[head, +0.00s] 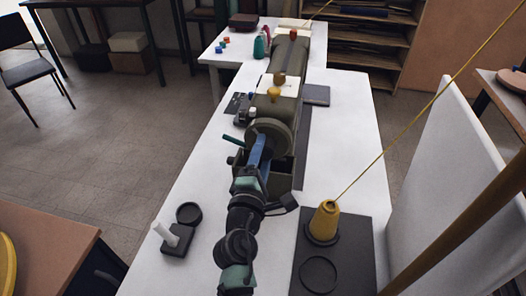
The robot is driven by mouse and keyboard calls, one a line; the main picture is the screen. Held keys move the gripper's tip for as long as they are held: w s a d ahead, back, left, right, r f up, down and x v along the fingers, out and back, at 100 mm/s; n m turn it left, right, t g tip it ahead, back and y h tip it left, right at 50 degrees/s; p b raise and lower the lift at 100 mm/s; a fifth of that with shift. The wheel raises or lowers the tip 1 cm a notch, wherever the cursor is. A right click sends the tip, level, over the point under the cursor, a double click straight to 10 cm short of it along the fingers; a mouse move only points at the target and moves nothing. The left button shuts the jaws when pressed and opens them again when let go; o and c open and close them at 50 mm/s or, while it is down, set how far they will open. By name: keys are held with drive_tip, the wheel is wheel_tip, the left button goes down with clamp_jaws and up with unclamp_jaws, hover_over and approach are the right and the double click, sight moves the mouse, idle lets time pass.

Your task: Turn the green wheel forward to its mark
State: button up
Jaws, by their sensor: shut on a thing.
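An olive-green machine (276,103) stands lengthwise on the white table, its near end towards me. The round green wheel (285,139) is at that near end, partly hidden behind my arm. My gripper (262,147) is at the wheel's left side and appears shut on it. The fingertips are small in the head view, so the exact place of contact is hard to see. A short dark teal bar (235,140) sticks out left of the gripper; I cannot tell what it belongs to. I cannot make out the mark on the wheel.
A yellow thread cone (326,218) stands on a dark base (345,258) at the right; its thread rises to upper right. A white-and-black stand (176,238) and a black ring (188,212) lie left of my arm. A white panel (450,180) borders the right.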

drive_tip(key=o, duration=1.4)
drive_tip(key=shift+s+a+b, duration=0.15)
drive_tip(key=shift+s+a, duration=0.25)
drive_tip(key=shift+s, duration=1.75)
drive_tip(key=shift+s+a+b, duration=0.15)
drive_tip(key=shift+s+a, duration=0.3)
drive_tip(key=shift+s, duration=1.65)
drive_tip(key=shift+s+a+b, duration=0.15)
drive_tip(key=shift+s+a, duration=0.25)
drive_tip(key=shift+s, duration=1.75)
